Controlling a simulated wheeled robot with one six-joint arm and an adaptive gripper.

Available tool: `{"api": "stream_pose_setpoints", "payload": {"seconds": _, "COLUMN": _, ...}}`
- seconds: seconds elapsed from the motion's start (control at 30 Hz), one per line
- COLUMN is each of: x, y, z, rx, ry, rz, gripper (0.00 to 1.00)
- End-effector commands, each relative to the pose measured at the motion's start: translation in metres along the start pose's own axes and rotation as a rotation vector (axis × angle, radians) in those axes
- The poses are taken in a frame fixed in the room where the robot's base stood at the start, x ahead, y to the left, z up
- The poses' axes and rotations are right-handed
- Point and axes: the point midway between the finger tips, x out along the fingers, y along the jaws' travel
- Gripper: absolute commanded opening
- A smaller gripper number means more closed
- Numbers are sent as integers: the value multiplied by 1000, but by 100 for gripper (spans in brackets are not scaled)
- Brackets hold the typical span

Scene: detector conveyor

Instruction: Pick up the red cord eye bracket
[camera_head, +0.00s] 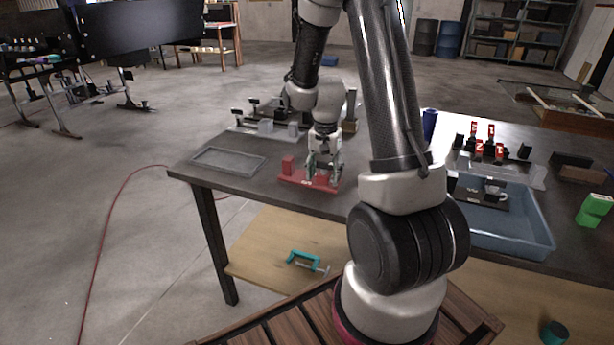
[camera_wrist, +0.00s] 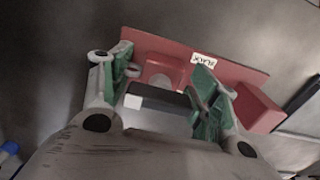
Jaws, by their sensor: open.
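A red piece with a long flat base (camera_head: 296,179) lies on the dark table, below my gripper. In the wrist view its red plate (camera_wrist: 225,69) bears a small white label, a red block near the middle and a larger red block (camera_wrist: 257,106) at the right end. I cannot tell whether the blocks and plate are one piece. My gripper (camera_head: 322,170) points down over the right part of it. In the wrist view the green-padded fingers (camera_wrist: 165,78) are apart, with the middle block between or just beyond them. A dark bar with a pale end lies between the fingers; contact is unclear.
A shallow grey tray (camera_head: 228,161) lies on the table to the left. Small blocks and stands are behind my gripper. A blue bin (camera_head: 510,238) with items stands to the right, near a green block (camera_head: 594,210). A teal clamp (camera_head: 305,261) lies on the lower shelf.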

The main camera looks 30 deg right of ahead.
Motion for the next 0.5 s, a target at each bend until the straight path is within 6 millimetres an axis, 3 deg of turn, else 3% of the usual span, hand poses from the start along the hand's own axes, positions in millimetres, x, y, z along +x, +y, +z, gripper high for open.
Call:
{"api": "stream_pose_setpoints", "payload": {"seconds": 0.27, "x": 4, "y": 0, "z": 0, "rx": 0, "ry": 0, "rz": 0, "gripper": 61}}
{"api": "stream_pose_setpoints", "payload": {"seconds": 0.5, "x": 4, "y": 0, "z": 0, "rx": 0, "ry": 0, "rz": 0, "gripper": 19}}
